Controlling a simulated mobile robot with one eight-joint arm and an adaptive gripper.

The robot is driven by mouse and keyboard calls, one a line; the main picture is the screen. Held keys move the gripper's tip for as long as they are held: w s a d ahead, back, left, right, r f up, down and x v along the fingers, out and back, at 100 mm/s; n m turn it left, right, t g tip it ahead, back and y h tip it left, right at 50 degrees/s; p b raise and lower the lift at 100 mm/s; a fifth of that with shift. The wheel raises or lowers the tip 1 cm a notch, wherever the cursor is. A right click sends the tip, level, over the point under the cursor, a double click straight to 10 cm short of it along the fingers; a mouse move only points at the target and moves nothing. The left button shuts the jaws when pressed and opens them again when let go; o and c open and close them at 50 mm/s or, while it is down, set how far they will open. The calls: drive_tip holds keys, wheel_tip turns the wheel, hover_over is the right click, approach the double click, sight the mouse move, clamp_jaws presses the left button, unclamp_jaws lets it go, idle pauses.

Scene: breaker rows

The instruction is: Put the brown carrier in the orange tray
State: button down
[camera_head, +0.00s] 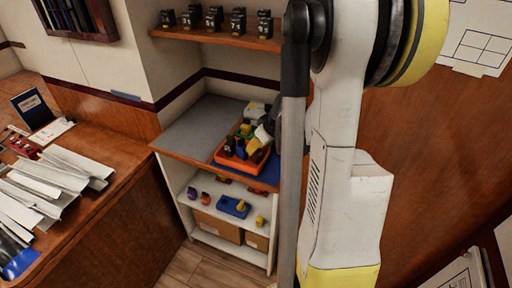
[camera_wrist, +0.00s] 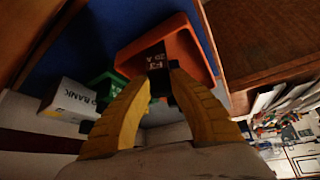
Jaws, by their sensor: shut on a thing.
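The orange tray (camera_head: 226,160) sits on the blue-edged counter top above the white shelves. It also shows in the wrist view (camera_wrist: 194,48). My gripper (camera_wrist: 165,78) is shut on a dark carrier (camera_wrist: 157,62) with a white "20 A" label. The carrier is over the tray; I cannot tell whether it touches the tray floor. It looks near black here, so its brown colour is not clear. In the head view my yellow fingers (camera_head: 251,139) are over the tray, and dark shapes beside them partly hide its inside.
A green tray (camera_wrist: 103,84) and a pale lettered box (camera_wrist: 70,101) stand beside the orange tray. Grey counter (camera_head: 195,128) is clear to the left. Below, a shelf holds a blue tray (camera_head: 233,207). A wall shelf (camera_head: 215,38) above carries several black carriers.

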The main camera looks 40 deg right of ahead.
drive_tip(key=c, duration=1.3)
unclamp_jaws()
drive_tip(key=shift+f, duration=0.1)
drive_tip(key=shift+s+r+p, duration=0.1)
drive_tip(key=shift+r+p, duration=0.25)
drive_tip(key=shift+r, duration=0.1)
drive_tip(key=p+v, duration=0.4)
drive_tip(key=v, duration=0.7)
drive_tip(key=shift+t, duration=0.5)
drive_tip(key=s+a+r, duration=0.2)
drive_tip(key=a, duration=0.7)
drive_tip(key=s+a+r, duration=0.2)
drive_tip(key=a+r, duration=0.1)
drive_tip(key=a, duration=0.7)
drive_tip(key=s+a+r, duration=0.1)
drive_tip(key=a+r, duration=0.1)
drive_tip(key=a, duration=0.8)
drive_tip(key=shift+s+a+r, duration=0.2)
drive_tip(key=shift+s+r, duration=0.15)
drive_tip(key=shift+s, duration=0.05)
